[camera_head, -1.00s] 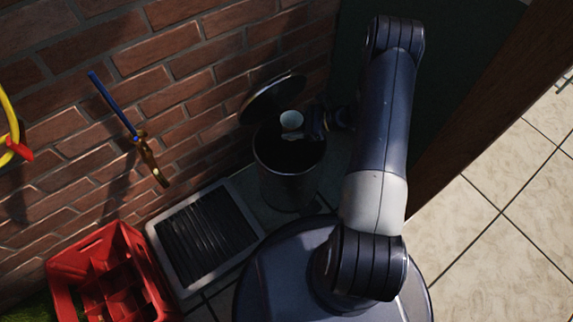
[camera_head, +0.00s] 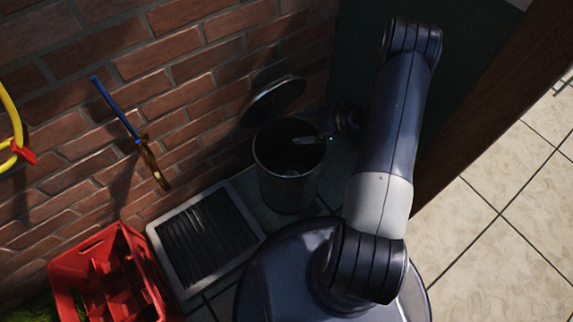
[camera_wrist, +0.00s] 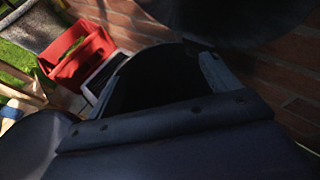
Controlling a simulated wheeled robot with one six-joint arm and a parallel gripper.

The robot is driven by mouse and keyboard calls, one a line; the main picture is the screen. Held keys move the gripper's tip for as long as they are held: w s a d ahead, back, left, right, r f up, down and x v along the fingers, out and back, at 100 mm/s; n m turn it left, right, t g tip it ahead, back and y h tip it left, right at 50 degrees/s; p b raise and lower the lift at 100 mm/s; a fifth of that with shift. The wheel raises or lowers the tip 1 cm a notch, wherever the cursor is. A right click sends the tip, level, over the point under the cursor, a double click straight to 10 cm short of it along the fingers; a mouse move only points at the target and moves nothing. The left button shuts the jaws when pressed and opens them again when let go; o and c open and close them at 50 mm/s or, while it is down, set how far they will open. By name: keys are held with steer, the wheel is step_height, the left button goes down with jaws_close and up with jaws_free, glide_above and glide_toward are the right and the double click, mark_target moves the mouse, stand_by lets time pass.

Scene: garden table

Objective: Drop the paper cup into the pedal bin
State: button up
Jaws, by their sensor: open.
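The dark pedal bin (camera_head: 288,192) stands against the brick wall with its round lid (camera_head: 272,101) tipped up toward the wall. My gripper (camera_head: 308,140) is over the right part of the bin's opening. In the wrist view my gripper (camera_wrist: 158,78) has its fingers spread apart, with only the dark bin interior between them. The paper cup is not clearly visible in either current view. A faint pale patch shows low in the bin's mouth in the head view, but I cannot tell if it is the cup.
A red crate (camera_head: 68,279) and a grey-framed doormat (camera_head: 258,228) lie left of the bin. A dark wooden edge (camera_head: 480,110) runs along the right, with pale tiles beyond.

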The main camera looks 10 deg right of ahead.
steer(key=p+v, duration=0.1)
steer(key=v, duration=0.5)
steer(key=shift+s+d, duration=0.15)
steer(key=shift+d, duration=0.2)
steer(key=shift+r, duration=0.1)
steer(key=b+x, duration=0.3)
steer(key=x, duration=0.8)
steer(key=shift+r+p, duration=2)
steer(key=shift+r, duration=0.95)
steer(key=shift+f, duration=0.15)
